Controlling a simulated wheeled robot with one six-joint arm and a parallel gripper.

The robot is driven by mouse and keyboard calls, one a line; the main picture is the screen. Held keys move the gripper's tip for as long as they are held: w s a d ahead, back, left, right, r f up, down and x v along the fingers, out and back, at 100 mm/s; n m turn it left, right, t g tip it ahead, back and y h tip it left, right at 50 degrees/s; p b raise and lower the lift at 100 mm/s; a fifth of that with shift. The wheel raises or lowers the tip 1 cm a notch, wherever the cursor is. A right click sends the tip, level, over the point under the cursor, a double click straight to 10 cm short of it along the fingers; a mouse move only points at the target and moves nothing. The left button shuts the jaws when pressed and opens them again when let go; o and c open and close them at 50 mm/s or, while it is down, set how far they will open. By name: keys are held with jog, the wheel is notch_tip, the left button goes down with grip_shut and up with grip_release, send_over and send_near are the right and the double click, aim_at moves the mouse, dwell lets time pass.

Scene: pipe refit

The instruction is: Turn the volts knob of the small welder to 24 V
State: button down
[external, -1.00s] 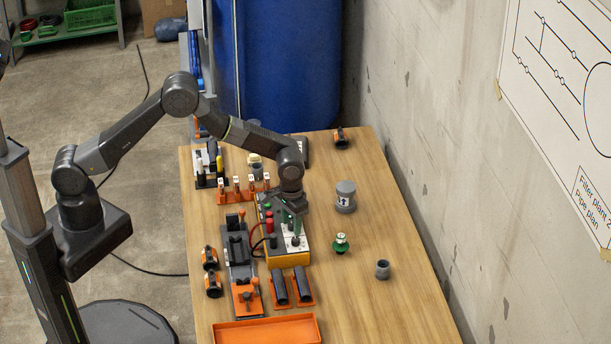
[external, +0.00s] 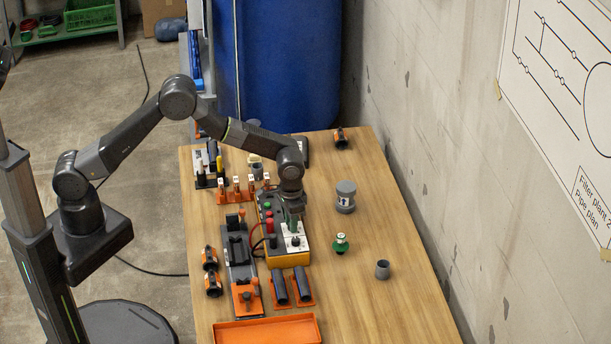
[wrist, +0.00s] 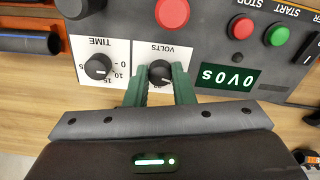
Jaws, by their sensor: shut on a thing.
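The small welder (external: 297,260) stands on the table, a grey and orange box with a white plate on top. In the wrist view its black volts knob (wrist: 161,73) sits on a white plate marked VOLTS, upside down in the picture. My gripper (wrist: 161,79) is shut on this knob, one green finger on each side. In the external view my gripper (external: 293,226) points down at the welder and hides the knob. A small dark display (wrist: 228,77) beside the knob shows light characters with zeros. The time knob (wrist: 98,67) is left of my gripper, apart from it.
Red (wrist: 172,12) and green (wrist: 277,36) buttons sit on the welder panel. A grey clamp fixture (external: 240,250) is left of the welder. A green-based fitting (external: 341,244) and grey pipe pieces (external: 345,197) stand to the right. The right table side has free room.

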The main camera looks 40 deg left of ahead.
jog(key=m+b, duration=0.2)
jog(key=m, duration=0.3)
jog(key=shift+m, duration=0.4)
jog(key=shift+r, duration=0.1)
dwell(0.3)
jog(key=c, duration=1.2)
grip_release()
jog(key=shift+c, duration=0.2)
notch_tip(320, 180, up, 14)
jog(key=b, duration=0.1)
jog(key=shift+b, duration=0.3)
jog(key=shift+f, duration=0.2)
notch_tip(320, 180, down, 14)
jog(key=shift+r+p, duration=0.1)
jog(key=shift+p, duration=0.5)
